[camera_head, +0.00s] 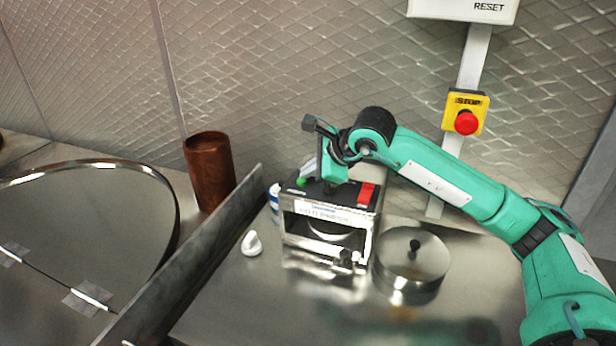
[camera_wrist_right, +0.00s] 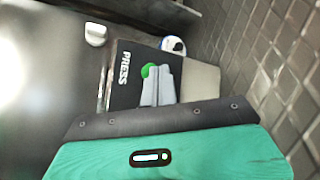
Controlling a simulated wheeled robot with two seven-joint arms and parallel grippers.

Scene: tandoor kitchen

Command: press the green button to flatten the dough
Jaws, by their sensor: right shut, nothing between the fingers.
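The press (camera_head: 330,214) is a metal frame with a dark top, standing on the steel counter. Its green button (camera_head: 301,182) sits at the left end of the top. In the right wrist view the green button (camera_wrist_right: 147,70) shows beside the word PRESS, partly covered by my fingertips. My right gripper (camera_head: 310,171) is shut and empty, pointing down at the press top; its grey fingers (camera_wrist_right: 158,80) are at the button. I cannot tell whether they touch it. I cannot make out the dough inside the press. My left gripper is out of view.
A small white object (camera_head: 252,244) lies left of the press. A lidded steel pot (camera_head: 413,262) stands to its right. A brown cylinder (camera_head: 209,170) stands behind a metal divider (camera_head: 190,262). A red STOP button (camera_head: 466,122) is on the wall post. The front counter is clear.

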